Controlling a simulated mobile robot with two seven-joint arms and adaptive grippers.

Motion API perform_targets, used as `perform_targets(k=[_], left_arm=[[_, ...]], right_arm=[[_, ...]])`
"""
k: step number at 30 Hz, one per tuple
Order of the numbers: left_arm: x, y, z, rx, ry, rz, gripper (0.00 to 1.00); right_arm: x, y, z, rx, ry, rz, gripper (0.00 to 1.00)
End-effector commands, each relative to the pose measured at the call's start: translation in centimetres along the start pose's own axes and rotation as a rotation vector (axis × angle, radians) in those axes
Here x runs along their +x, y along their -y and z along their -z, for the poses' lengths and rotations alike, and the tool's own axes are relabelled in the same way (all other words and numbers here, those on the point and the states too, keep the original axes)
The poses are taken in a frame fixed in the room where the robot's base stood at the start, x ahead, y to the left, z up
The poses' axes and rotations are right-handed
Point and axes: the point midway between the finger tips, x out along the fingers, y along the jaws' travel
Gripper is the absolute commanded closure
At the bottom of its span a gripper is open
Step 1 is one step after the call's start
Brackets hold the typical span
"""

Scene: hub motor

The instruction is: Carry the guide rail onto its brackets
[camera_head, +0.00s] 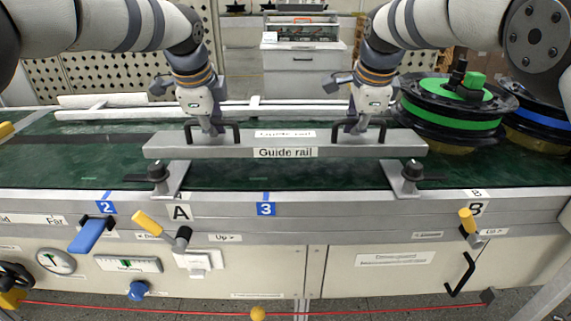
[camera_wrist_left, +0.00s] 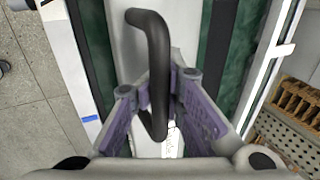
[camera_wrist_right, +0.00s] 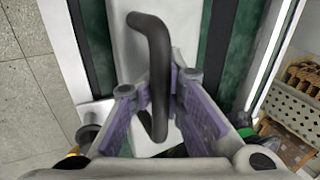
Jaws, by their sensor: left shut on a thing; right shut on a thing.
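The guide rail (camera_head: 285,148) is a long grey bar with a "Guide rail" label and a black handle near each end. It appears level at the two brackets, the left bracket (camera_head: 172,180) marked A and the right bracket (camera_head: 401,180) marked B; whether it touches them I cannot tell. My left gripper (camera_head: 212,130) is shut on the left handle (camera_wrist_left: 153,60). My right gripper (camera_head: 358,128) is shut on the right handle (camera_wrist_right: 153,60). In both wrist views the purple-padded fingers stand either side of the handle. The rail's ends hide part of the brackets.
The green conveyor belt (camera_head: 290,178) runs below the rail. A black and green hub motor (camera_head: 452,110) stands at the right, beside a blue-ringed one (camera_head: 540,122). Black knobs stand on the brackets. Yellow-handled levers (camera_head: 150,224) and a blue lever (camera_head: 88,234) are on the front panel.

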Motion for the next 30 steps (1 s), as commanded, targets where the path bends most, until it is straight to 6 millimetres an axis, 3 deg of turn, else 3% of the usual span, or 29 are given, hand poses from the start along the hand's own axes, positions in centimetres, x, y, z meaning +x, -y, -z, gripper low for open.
perform_targets(k=[29, 30], left_arm=[[3.7, -1.5, 0.3, 0.0, -0.005, 0.005, 1.0], [3.7, -1.6, 0.3, 0.0, -0.004, 0.002, 0.82]], right_arm=[[3.7, -1.6, -0.3, -0.001, 0.004, 0.005, 1.0], [3.7, -1.6, -0.2, -0.001, 0.004, 0.001, 0.82]])
